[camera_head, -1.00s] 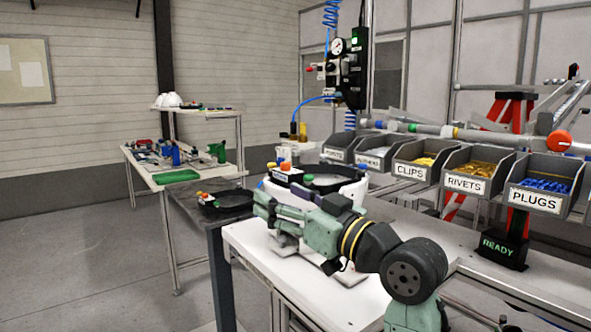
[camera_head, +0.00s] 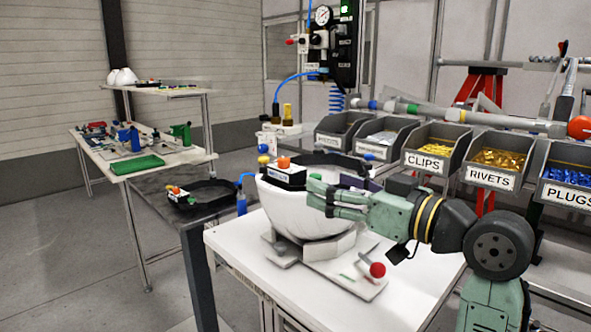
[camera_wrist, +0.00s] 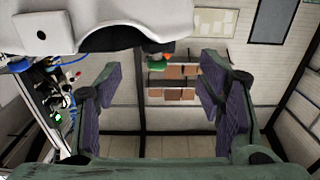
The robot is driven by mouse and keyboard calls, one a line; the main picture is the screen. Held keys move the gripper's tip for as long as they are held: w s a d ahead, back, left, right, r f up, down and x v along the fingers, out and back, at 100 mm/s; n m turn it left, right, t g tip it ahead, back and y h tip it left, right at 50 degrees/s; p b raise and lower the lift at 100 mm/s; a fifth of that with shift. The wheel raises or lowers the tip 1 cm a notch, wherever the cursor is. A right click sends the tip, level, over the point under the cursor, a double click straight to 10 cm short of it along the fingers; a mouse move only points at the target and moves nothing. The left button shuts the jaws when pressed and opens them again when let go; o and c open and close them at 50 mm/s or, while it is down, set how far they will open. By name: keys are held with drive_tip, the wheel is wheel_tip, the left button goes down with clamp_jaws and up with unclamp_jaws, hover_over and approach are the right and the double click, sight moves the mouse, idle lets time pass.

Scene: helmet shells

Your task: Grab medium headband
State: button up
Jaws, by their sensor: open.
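A white helmet shell (camera_head: 290,213) sits upside down on a fixture on the white bench. A black headband (camera_head: 345,158) with a white, orange-topped block shows at its rim. A second black headband (camera_head: 212,194) with coloured knobs lies on the dark table to the left. I cannot tell by marking which is the medium one. My gripper (camera_head: 316,197) is in front of the shell's right side, and its fingers overlap the shell in this view. In the wrist view, my gripper (camera_wrist: 160,98) is open with nothing between its purple pads. The shell (camera_wrist: 160,18) and a dark band (camera_wrist: 112,39) show above them.
Bins of clips (camera_head: 435,148), rivets (camera_head: 497,165) and plugs (camera_head: 570,190) stand behind my arm. A red knob (camera_head: 377,270) is at the fixture's front right. The white bench (camera_head: 235,245) is clear at its front left. A farther table holds a green tray (camera_head: 137,165).

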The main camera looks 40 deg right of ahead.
sight(299, 172)
drive_tip(key=w, duration=0.3)
drive_tip(key=w+p, duration=0.1)
drive_tip(key=w, duration=0.5)
drive_tip(key=shift+w+a+r+p, duration=0.1)
drive_tip(key=shift+w+a+p, duration=0.05)
drive_tip(key=shift+a+p, duration=0.2)
drive_tip(key=c, duration=1.3)
drive_tip(key=shift+r, duration=0.15)
